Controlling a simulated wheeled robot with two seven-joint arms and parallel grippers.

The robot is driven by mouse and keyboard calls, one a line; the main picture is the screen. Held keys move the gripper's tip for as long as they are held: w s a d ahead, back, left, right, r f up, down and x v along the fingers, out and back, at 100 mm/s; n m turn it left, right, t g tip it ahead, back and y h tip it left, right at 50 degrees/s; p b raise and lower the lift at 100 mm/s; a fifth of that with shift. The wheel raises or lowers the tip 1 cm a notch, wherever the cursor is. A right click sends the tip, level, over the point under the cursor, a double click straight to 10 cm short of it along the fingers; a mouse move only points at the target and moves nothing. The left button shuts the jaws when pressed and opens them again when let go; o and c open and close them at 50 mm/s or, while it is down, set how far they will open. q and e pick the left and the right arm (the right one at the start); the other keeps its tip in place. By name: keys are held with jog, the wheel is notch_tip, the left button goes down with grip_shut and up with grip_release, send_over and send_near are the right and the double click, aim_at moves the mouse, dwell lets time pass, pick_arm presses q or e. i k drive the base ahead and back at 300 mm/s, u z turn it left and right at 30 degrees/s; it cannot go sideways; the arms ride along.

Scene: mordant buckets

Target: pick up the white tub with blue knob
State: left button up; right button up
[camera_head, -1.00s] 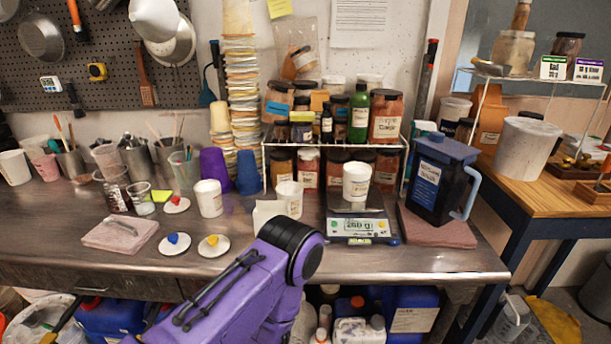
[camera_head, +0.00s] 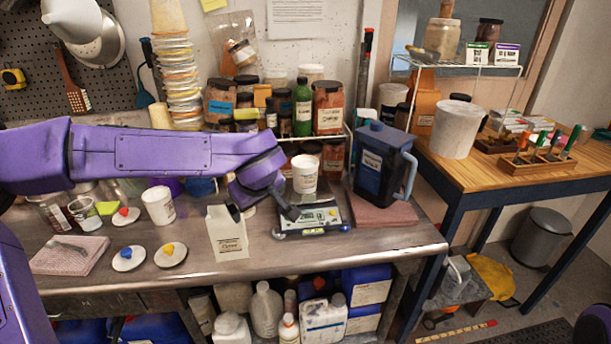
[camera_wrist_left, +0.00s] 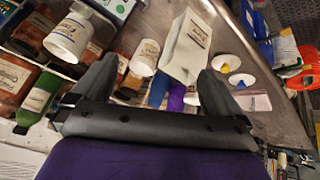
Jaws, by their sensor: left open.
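A white lid with a blue knob (camera_head: 128,258) lies flat on the steel counter at the left; it also shows in the left wrist view (camera_wrist_left: 242,80). No tub visibly wears a blue knob. One white tub (camera_head: 158,205) stands behind the lids. Another white tub (camera_head: 305,173) stands on the scale, and also shows in the left wrist view (camera_wrist_left: 65,40). A third white tub (camera_wrist_left: 145,57) shows beyond my open fingers in the left wrist view; my arm hides it in the head view. My left gripper (camera_head: 263,213) is open and empty, between the carton and scale.
A white carton (camera_head: 227,233) stands close left of my gripper. The scale (camera_head: 312,218) is close right. Lids with red (camera_head: 125,216) and yellow knobs (camera_head: 170,255) lie at the left. A jar rack (camera_head: 340,140) stands behind; a dark blue pitcher (camera_head: 383,165) stands right.

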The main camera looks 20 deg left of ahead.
aim_at(305, 175)
jog(key=u, duration=0.05)
jog(key=i, duration=1)
jog(key=z, duration=0.05)
